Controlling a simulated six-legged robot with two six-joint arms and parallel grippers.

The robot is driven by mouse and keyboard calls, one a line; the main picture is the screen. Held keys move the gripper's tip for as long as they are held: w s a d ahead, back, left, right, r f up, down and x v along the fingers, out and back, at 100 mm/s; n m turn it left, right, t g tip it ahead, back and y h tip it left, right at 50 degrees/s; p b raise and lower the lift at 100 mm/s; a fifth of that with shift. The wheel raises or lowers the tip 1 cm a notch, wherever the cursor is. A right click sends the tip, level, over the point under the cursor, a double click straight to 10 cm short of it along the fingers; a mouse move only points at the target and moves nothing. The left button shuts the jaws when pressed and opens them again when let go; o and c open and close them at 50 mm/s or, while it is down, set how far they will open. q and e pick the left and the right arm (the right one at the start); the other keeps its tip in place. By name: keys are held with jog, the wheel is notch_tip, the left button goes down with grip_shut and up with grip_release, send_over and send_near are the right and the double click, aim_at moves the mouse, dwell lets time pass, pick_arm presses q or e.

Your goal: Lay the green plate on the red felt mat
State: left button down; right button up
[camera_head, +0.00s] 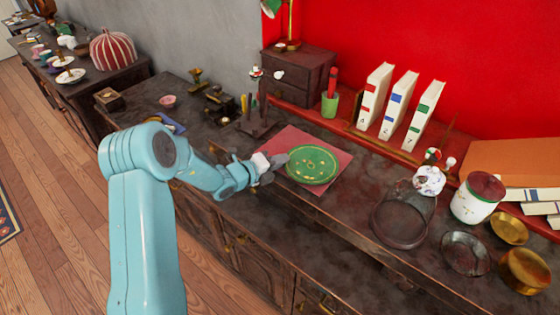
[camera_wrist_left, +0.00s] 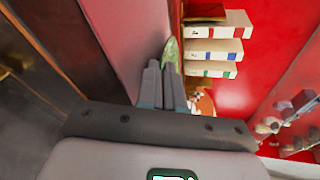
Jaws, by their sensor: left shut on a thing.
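The green plate (camera_head: 313,164) with small yellowish marks shows over the red felt mat (camera_head: 336,150) in the head view. I cannot tell whether it touches the mat or is held just above it. My left gripper (camera_head: 279,161) is shut on the plate's left edge. In the left wrist view the gripper's fingers (camera_wrist_left: 164,85) are closed together, with a sliver of the green plate (camera_wrist_left: 171,50) beyond their tips. My right gripper is not in view.
White books (camera_head: 397,104) and a green cup (camera_head: 329,104) stand behind the mat. A dark round dish (camera_head: 402,220) and a white canister (camera_head: 476,199) are to the right. A dark small cabinet (camera_head: 304,72) stands at the back. Some bare counter lies in front of the mat.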

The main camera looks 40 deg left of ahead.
pick_arm(q)
jog(key=c, duration=1.7)
grip_release()
jog(key=shift+f, duration=0.15)
jog(key=shift+o, duration=0.7)
